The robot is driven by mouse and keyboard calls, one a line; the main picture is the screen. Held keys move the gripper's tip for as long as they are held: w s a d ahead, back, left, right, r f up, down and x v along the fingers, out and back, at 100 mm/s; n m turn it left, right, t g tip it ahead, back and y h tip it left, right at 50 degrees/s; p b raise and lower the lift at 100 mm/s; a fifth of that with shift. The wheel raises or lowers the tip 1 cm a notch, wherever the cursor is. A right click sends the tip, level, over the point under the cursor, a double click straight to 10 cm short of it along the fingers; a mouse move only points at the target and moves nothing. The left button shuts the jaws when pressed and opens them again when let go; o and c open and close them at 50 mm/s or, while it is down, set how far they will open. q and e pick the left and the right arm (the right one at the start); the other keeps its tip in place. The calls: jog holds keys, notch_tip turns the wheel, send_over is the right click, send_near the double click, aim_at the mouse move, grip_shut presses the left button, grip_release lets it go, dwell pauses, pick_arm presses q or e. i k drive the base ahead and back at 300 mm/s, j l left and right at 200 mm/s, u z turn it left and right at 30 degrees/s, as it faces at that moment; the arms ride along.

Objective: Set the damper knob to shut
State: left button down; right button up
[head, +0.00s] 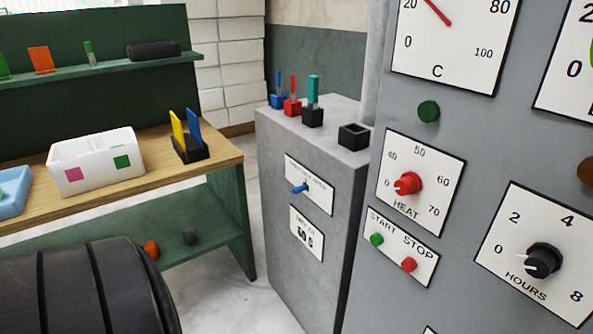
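No knob in the head view is clearly marked as the damper. A small blue knob or lever (299,188) sits on a white plate (318,196) on the front of the grey cabinet. The lettering on that plate is too small to read, so I cannot tell its setting. On the grey panel at the right are a red HEAT knob (408,184), with its pointer toward the low end, and a black HOURS knob (543,259), pointing near 0. Neither of my grippers is in view.
Coloured tools in small holders and an empty-looking black box (354,136) stand on top. Green START (376,240) and red STOP (409,265) buttons sit below HEAT. A wooden-topped bench (222,160) stands left; floor shows between.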

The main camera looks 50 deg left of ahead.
aim_at(296, 190)
jog(key=u, duration=1.55)
